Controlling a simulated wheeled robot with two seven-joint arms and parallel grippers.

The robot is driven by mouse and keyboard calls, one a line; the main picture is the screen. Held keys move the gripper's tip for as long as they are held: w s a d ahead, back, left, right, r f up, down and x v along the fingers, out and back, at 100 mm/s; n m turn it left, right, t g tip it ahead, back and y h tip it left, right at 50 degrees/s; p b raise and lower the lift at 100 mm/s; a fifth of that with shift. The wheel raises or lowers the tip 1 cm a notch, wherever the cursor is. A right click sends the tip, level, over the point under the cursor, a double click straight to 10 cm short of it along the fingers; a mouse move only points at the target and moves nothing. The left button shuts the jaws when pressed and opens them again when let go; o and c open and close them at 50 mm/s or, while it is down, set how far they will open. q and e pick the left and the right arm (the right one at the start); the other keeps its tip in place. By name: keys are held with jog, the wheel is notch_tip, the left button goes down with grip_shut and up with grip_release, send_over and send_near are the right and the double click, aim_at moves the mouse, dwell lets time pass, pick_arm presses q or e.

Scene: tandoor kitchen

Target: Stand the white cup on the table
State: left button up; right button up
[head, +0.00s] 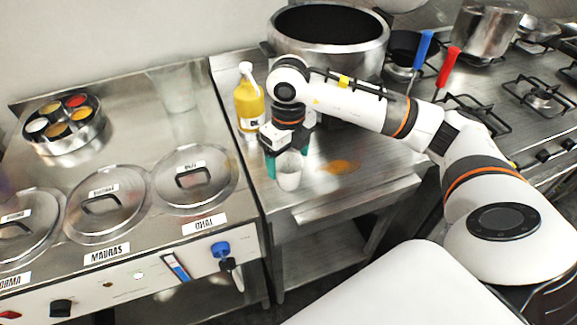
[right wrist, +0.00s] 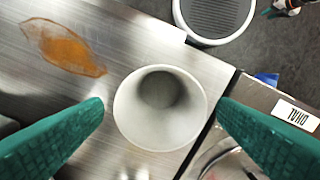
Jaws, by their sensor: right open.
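The white cup (head: 289,172) stands upright on the steel table (head: 325,195), near the table's left edge. The right wrist view looks down into its round open mouth (right wrist: 160,110). My right gripper (head: 287,161) reaches down from above, its green fingers spread on either side of the cup. In the right wrist view the two fingers (right wrist: 161,103) are apart, with gaps visible between them and the cup.
An orange spill (head: 341,166) lies right of the cup. A yellow bottle (head: 249,103) and a large pot (head: 330,40) stand behind. Lidded wells (head: 105,205) fill the left counter, and a stove with burners (head: 540,95) is at right.

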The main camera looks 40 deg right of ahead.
notch_tip(320, 180, up, 9)
jog(key=shift+f+b, duration=0.15)
jog(key=shift+b, duration=0.2)
jog(key=shift+f, duration=0.1)
dwell(0.3)
